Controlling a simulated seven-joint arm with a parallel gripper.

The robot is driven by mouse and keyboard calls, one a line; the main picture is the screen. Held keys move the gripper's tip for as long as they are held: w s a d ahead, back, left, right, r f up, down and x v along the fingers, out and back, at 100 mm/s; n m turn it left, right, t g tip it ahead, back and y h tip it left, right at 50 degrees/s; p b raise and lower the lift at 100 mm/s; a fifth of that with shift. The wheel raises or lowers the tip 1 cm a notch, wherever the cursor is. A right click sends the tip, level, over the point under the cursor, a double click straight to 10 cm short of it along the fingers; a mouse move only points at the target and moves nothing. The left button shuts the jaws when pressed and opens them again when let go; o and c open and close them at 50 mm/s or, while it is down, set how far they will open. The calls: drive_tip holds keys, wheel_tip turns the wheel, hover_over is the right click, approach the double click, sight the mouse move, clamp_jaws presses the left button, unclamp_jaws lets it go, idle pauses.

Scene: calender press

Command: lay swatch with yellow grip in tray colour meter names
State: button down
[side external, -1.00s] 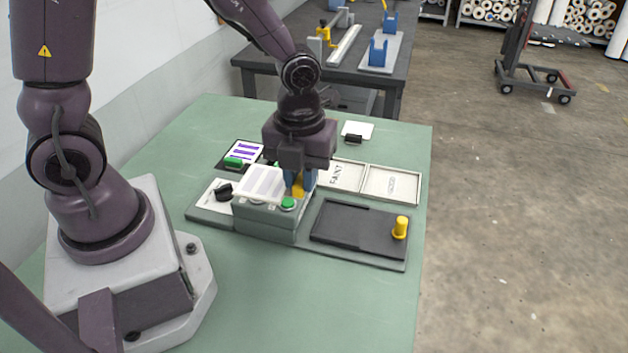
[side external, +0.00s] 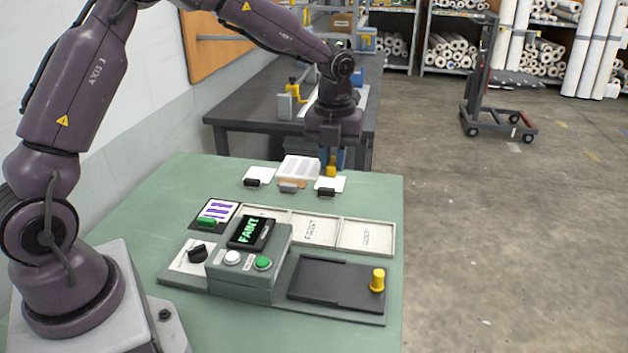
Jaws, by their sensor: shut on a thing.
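The swatch (side external: 299,168), white with pale lavender stripes, is held by its yellow grip (side external: 331,171) in my gripper (side external: 332,160). It hangs in the air toward the back of the green table. The grey colour meter (side external: 244,264) shows green letters reading FAINT on its dark display (side external: 250,232). Behind it is a row of shallow pale trays. The middle tray (side external: 300,244) is labelled FAINT. The right tray (side external: 350,247) has a label too small to read. The left tray (side external: 264,211) is partly hidden by the meter. The visible trays look empty.
Swatches with dark grips lie at the back, left (side external: 257,175) and right (side external: 329,186), with a tan one (side external: 293,182) between. A purple-striped swatch (side external: 217,210) with a green grip lies left. A black plate (side external: 330,284) with an upright yellow knob (side external: 377,280) stands front right.

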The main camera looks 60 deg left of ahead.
drive_tip(key=w+a, duration=0.4)
drive_tip(key=a, duration=0.1)
approach(331, 232)
drive_tip(key=shift+f, duration=1.9)
drive_tip(key=shift+f, duration=0.1)
drive_tip(key=shift+f, duration=0.65)
drive_tip(key=shift+f, duration=0.65)
idle(0.5)
drive_tip(key=shift+c, duration=2.1)
unclamp_jaws()
